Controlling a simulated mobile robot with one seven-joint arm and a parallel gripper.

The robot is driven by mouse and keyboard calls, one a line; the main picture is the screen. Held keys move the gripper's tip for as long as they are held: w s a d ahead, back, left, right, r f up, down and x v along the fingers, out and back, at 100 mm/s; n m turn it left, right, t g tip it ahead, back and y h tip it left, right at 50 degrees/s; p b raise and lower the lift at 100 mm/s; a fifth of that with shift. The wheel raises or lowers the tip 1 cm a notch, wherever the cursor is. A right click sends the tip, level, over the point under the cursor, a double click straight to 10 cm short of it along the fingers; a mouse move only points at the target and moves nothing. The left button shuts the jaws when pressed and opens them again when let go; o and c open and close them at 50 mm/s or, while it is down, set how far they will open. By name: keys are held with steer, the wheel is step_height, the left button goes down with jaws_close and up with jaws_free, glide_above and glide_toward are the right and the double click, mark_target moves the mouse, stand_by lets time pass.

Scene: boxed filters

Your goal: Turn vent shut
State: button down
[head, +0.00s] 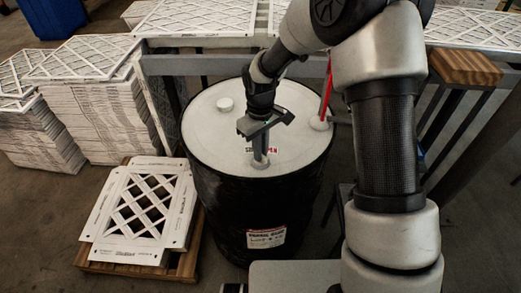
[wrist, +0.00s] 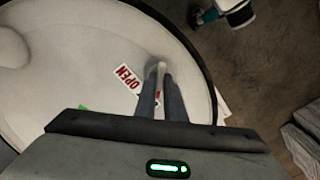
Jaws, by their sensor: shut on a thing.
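A black drum (head: 235,205) with a white lid stands in front of me. The vent (head: 260,163) is a small pale piece near the front edge of the lid. My gripper (head: 259,155) points down from above and is shut on the vent. In the wrist view my fingers (wrist: 161,88) close around the pale vent tip (wrist: 160,67). In the head view the gripper covers part of the lettering. The vent's exact angle is hard to tell.
A white cap (head: 225,104) sits at the lid's left. A red tube (head: 327,87) stands on the lid's right. Framed filters (head: 140,214) lie on a pallet at the left, with filter stacks (head: 95,110) behind. A grey rail (head: 200,63) runs behind the drum.

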stand_by(0.5)
steer(key=c, duration=1.8)
jaws_free()
steer(key=shift+c, duration=0.2)
step_height(320, 180, up, 18)
steer(key=p, duration=0.1)
steer(key=shift+f, duration=0.25)
